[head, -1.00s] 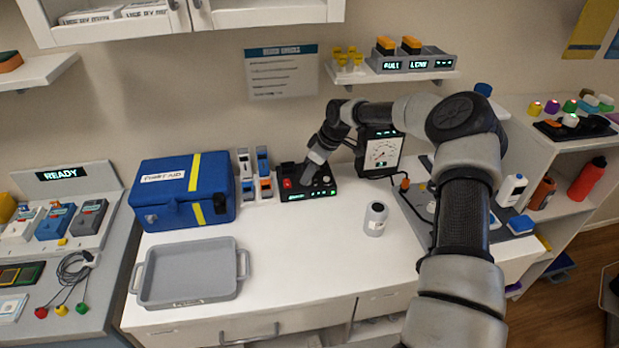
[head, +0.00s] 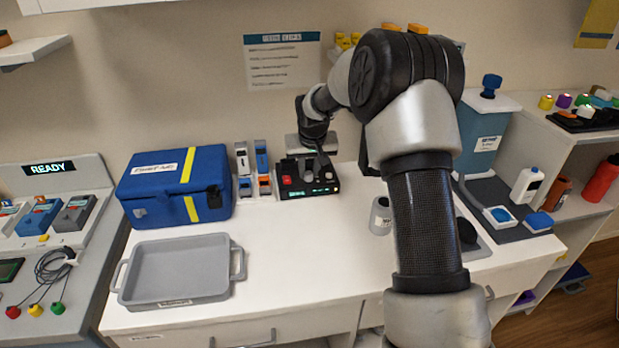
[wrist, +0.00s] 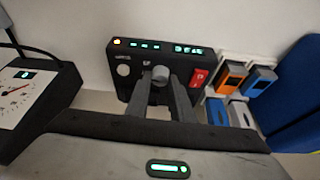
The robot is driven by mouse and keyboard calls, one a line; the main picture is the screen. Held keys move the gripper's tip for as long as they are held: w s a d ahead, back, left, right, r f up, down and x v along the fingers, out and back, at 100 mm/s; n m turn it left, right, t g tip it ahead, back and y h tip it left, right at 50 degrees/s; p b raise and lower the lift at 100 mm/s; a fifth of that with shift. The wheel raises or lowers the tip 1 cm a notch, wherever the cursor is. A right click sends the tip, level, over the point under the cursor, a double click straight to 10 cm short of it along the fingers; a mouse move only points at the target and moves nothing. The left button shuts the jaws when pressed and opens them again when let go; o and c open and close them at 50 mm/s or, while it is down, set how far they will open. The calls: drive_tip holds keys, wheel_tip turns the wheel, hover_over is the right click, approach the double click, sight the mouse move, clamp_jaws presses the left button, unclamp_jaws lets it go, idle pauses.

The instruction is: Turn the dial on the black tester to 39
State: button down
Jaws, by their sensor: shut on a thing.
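The black tester (head: 329,187) stands on the white counter near the wall. It has a red button (head: 287,180) at its left and green lit displays along its front. In the wrist view the tester (wrist: 134,88) appears turned round, with the red button (wrist: 199,77) at the right and its lit display (wrist: 188,50) along the top. Its grey dial (wrist: 160,72) shows between my fingertips. My gripper (wrist: 160,82) is shut on the dial. In the head view my gripper (head: 316,166) reaches down onto the tester and hides the dial. The displayed value is too blurred to read surely.
A blue first-aid bag (head: 160,198) and small blue and orange devices (head: 262,168) stand left of the tester. A grey tray (head: 180,268) lies in front. A white bottle (head: 380,218) stands to the right. A meter (wrist: 22,92) is close beside my gripper.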

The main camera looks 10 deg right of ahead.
drive_tip(key=shift+a+m+h+b, duration=0.2)
drive_tip(key=shift+m+h+b, duration=0.65)
drive_tip(key=shift+m, duration=1.15)
drive_tip(key=shift+g, duration=0.3)
drive_tip(key=c, duration=1.6)
unclamp_jaws()
drive_tip(key=shift+f, duration=0.1)
drive_tip(key=shift+o, duration=0.2)
drive_tip(key=p+v, duration=0.1)
drive_tip(key=v, duration=1.6)
drive_tip(key=shift+s+r, duration=0.15)
drive_tip(key=shift+r, duration=0.1)
